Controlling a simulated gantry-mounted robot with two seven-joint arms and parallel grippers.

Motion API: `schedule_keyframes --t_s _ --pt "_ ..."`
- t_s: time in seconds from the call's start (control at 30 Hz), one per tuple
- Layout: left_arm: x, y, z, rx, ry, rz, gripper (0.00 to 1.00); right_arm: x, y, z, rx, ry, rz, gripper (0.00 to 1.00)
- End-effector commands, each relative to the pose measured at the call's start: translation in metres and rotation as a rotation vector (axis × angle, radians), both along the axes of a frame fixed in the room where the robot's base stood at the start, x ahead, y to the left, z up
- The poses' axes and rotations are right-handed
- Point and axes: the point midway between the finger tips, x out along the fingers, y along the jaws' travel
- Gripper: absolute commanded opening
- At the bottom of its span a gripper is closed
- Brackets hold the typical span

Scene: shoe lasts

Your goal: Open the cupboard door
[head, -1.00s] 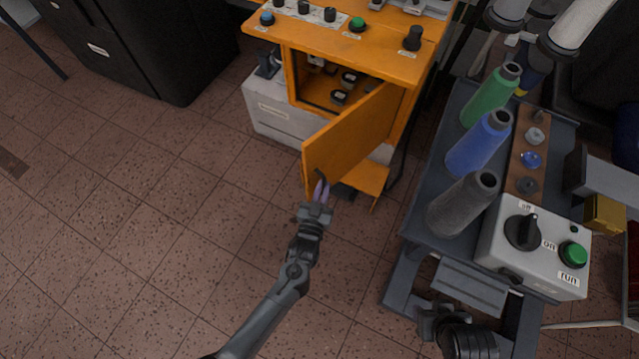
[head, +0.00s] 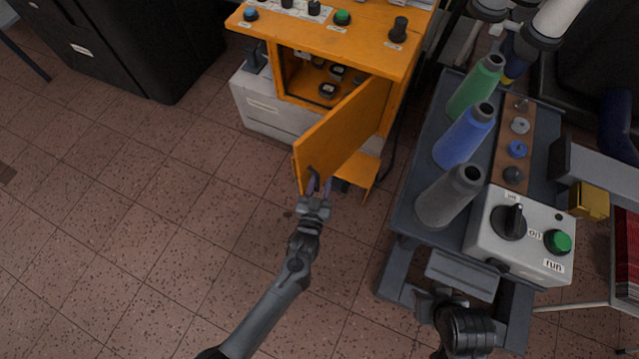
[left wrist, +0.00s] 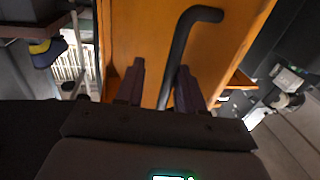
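The orange cupboard door (head: 342,135) stands swung well out from the cupboard (head: 290,72), hinged on its right side. The inside is visible. A dark bar handle (head: 314,174) is near the door's free edge; it shows larger in the left wrist view (left wrist: 182,50). My left gripper (head: 320,186) is at the handle with its fingers apart. In the left wrist view the handle's lower part lies between the two fingertips (left wrist: 161,82), with gaps beside it. My right gripper (head: 432,302) is low beside the grey cart, away from the door; its fingers are unclear.
Several small dark-topped items (head: 329,90) sit inside the cupboard. A grey cart (head: 408,205) at the right carries green, blue and grey bottles and a control box (head: 520,237). A black cabinet (head: 130,45) stands back left. The tiled floor at left is clear.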

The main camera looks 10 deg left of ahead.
Motion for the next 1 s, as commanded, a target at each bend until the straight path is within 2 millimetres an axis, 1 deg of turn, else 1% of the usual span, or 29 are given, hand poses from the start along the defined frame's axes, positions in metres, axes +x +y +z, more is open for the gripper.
schedule_keyframes --t_s 0.17,0.27,0.37,0.7,0.83,1.0 --pt "-0.002 0.001 0.000 0.001 0.000 0.002 0.38 0.000 0.000 0.001 0.000 0.001 0.001 0.43" --pt "-0.008 0.001 0.002 0.000 -0.001 0.002 0.38 -0.001 0.001 0.005 0.003 0.002 0.000 0.43" --pt "-0.021 0.001 0.002 0.000 0.001 0.002 0.38 0.000 0.002 0.011 0.005 0.002 -0.001 0.43" --pt "-0.078 0.000 0.002 0.000 0.002 0.001 0.38 0.000 0.003 0.031 0.011 0.002 -0.005 0.43" --pt "-0.094 0.000 0.001 0.000 0.001 0.000 0.38 0.000 0.004 0.035 0.013 0.001 -0.006 0.43" --pt "-0.105 -0.001 0.001 -0.001 0.000 0.000 0.38 0.000 0.004 0.037 0.013 0.001 -0.006 0.43"
